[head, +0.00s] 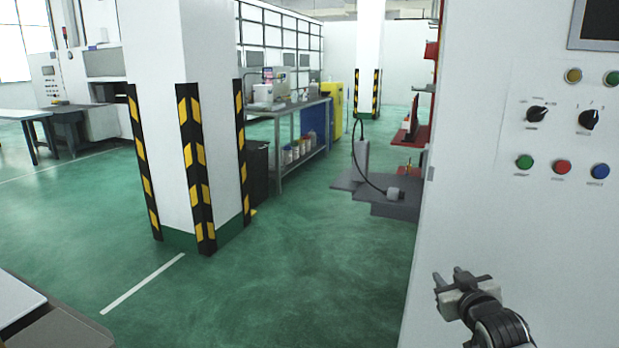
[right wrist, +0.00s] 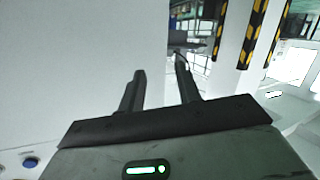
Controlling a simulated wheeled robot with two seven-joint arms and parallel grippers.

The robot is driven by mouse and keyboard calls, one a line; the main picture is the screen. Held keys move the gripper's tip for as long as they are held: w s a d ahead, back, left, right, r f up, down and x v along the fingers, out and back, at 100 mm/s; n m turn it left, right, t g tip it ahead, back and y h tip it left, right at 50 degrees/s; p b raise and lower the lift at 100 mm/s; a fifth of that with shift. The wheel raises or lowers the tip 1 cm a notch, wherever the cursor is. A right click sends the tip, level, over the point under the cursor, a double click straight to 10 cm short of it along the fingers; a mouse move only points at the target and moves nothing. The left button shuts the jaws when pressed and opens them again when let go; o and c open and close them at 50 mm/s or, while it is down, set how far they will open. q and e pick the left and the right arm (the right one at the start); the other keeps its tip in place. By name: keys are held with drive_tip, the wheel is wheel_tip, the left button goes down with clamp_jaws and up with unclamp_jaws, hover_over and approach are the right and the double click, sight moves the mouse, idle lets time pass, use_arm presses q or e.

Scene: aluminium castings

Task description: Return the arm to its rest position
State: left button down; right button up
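My right gripper (head: 448,275) is at the lower right of the head view, in front of the white machine cabinet (head: 500,235). Its two dark fingers stand apart. In the right wrist view the gripper (right wrist: 160,66) is open with nothing between its fingers. The cabinet's white face fills the left of that view. I cannot tell the exact gap between the gripper and the cabinet. My left gripper is not in view.
The cabinet carries green (head: 525,162), red (head: 563,166) and blue (head: 600,171) buttons and black knobs above the gripper. A striped white pillar (head: 165,130) stands left of centre. A workbench (head: 290,110) is behind it. The green floor (head: 300,280) between is clear.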

drive_tip(key=s+a+f+g+y, duration=0.1)
drive_tip(key=s+a+f, duration=0.45)
drive_tip(key=s, duration=0.25)
drive_tip(key=s+a+f+g+y, duration=0.2)
drive_tip(key=s+a+f, duration=0.2)
drive_tip(key=s+f, duration=0.35)
drive_tip(key=s+a, duration=0.3)
drive_tip(key=s, duration=0.5)
drive_tip(key=s+a+f+g+y, duration=0.1)
drive_tip(key=s+a, duration=0.2)
drive_tip(key=s, duration=0.6)
drive_tip(key=shift+s+a+f+g, duration=0.25)
drive_tip(key=shift+s+a+g, duration=0.05)
drive_tip(key=shift+a, duration=0.05)
drive_tip(key=shift+d+m, duration=0.1)
drive_tip(key=shift+m, duration=0.2)
